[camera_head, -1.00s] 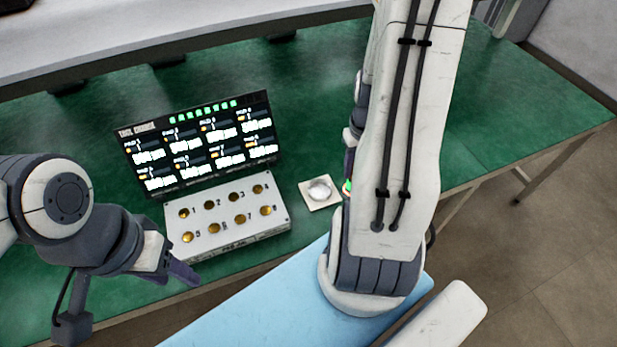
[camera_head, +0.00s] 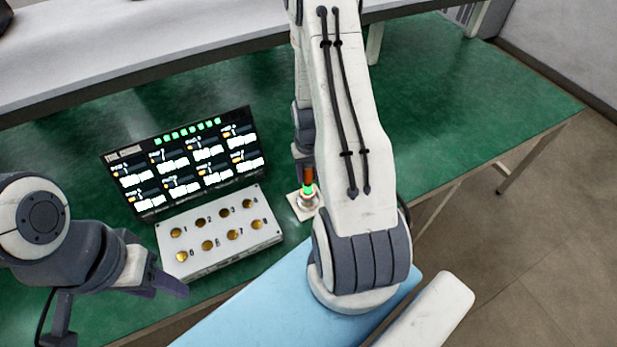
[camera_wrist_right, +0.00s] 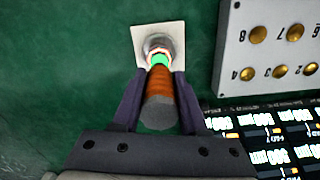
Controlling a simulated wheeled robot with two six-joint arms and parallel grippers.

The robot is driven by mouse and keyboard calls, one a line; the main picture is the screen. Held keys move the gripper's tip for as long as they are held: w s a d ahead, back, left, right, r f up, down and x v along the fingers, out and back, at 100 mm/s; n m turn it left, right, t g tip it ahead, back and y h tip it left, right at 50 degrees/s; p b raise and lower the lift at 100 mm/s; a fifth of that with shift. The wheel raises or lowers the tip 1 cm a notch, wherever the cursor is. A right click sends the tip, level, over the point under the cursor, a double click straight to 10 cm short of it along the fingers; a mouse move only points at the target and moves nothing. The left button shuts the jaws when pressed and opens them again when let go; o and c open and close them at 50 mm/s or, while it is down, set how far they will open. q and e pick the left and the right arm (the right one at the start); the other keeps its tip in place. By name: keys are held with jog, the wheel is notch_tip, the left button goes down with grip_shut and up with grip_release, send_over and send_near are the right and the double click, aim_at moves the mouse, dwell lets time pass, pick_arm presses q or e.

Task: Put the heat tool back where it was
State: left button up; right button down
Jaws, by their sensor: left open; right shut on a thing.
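The heat tool (camera_wrist_right: 160,92) has an orange-brown handle, a dark end and a glowing green ring. My right gripper (camera_wrist_right: 158,84) is shut on its handle. In the head view the heat tool (camera_head: 308,179) stands about upright at the white square holder (camera_head: 296,208) with a round metal socket. In the right wrist view the tool's tip end overlaps the socket on the holder (camera_wrist_right: 174,34). I cannot tell how deep the tip sits. My left gripper (camera_head: 172,286) is open and empty in front of the button box.
A white box (camera_head: 215,248) with several numbered brass pads stands left of the holder. A lit display (camera_head: 185,165) stands behind it. The green table (camera_head: 450,110) is clear to the right. A grey shelf (camera_head: 130,50) runs along the back.

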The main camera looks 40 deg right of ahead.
aim_at(308, 181)
notch_tip(308, 181, down, 3)
jog(key=shift+r+p, duration=0.2)
jog(key=shift+p, duration=0.15)
jog(key=shift+f, duration=0.2)
jog(key=shift+f, duration=0.15)
jog(key=shift+c, duration=2.2)
grip_release()
jog(key=shift+r, duration=0.2)
